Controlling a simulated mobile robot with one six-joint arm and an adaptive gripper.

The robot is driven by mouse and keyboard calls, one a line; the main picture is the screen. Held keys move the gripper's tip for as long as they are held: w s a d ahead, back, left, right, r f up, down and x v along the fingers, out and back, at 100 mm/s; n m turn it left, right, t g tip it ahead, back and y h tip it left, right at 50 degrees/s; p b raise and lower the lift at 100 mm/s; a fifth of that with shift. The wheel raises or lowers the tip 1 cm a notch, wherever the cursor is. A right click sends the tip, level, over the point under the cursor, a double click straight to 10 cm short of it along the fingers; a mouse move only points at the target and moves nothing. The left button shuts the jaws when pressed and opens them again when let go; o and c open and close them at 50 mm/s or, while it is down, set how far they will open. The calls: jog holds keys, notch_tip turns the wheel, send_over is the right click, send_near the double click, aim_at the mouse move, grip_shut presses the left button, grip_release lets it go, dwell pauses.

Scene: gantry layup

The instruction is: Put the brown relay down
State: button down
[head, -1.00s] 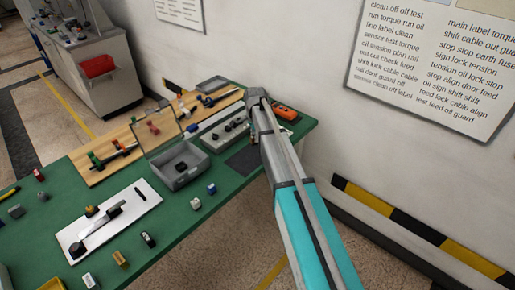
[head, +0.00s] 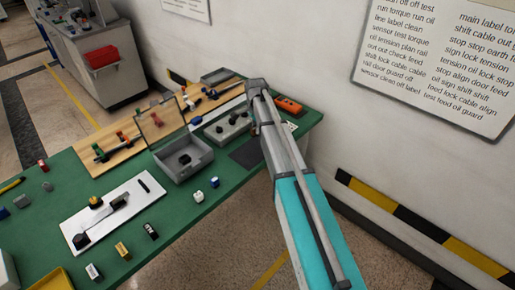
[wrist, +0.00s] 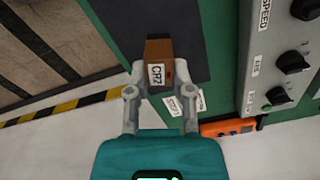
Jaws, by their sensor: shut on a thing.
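The brown relay (wrist: 160,48), a small block with a white "CR2" label, sits between the fingertips of my gripper (wrist: 160,78) in the wrist view. The fingers are shut on its sides. Behind it lie a dark mat (wrist: 196,62) and a strip of green table. I cannot tell whether the relay touches the mat or hangs above it. In the head view the dark mat (head: 246,153) is at the table's right end, by my arm. The gripper and relay are mostly hidden behind my arm there.
A grey control box (wrist: 271,60) with black knobs stands right of the mat. An orange meter (head: 288,105) and white tags (wrist: 184,104) lie close by. A grey open-lidded box (head: 183,160) stands farther left on the green table (head: 165,222). The table edge is near the mat.

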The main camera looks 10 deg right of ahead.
jog(key=s+d+r+n+p, duration=0.1)
jog(key=s+r+n+p, duration=0.2)
jog(key=s, duration=1.1)
notch_tip(320, 180, up, 3)
jog(key=p, duration=0.3)
jog(key=shift+n, duration=0.3)
jog(key=shift+w, duration=0.15)
jog(key=w+f+b, duration=0.3)
jog(key=w, duration=0.1)
jog(key=w+f+b, duration=0.3)
jog(key=w, duration=0.1)
jog(key=w+f+b, duration=0.3)
jog(key=w, duration=0.2)
jog(key=shift+d, duration=0.35)
jog(key=shift+r, duration=0.1)
